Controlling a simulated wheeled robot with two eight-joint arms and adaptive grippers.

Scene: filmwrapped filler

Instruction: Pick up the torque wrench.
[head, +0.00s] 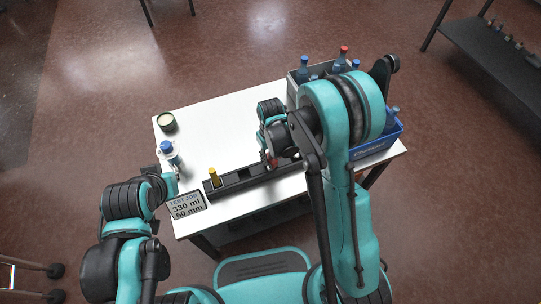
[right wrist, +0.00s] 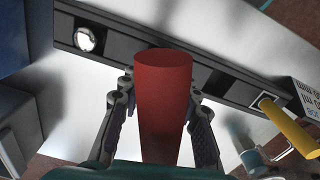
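A red, tapered, handle-like piece (right wrist: 163,105), which may be the torque wrench's grip, stands out between the fingers of my right gripper (right wrist: 161,88) in the right wrist view. The fingertips lie close on both sides of it. Light gaps show lower down along the fingers, and I cannot tell whether the tips press on it. Any shaft or head is hidden. In the head view, a small bit of red (head: 273,161) shows at my right gripper, above the black rack (head: 240,180). My left gripper (head: 171,178) is near the table's left edge; its fingers are too small to read.
A yellow handle (head: 214,178) stands at the rack's left end, near a sign (head: 187,206). A blue crate (head: 378,146) and a grey crate (head: 291,88) of bottles are at right.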

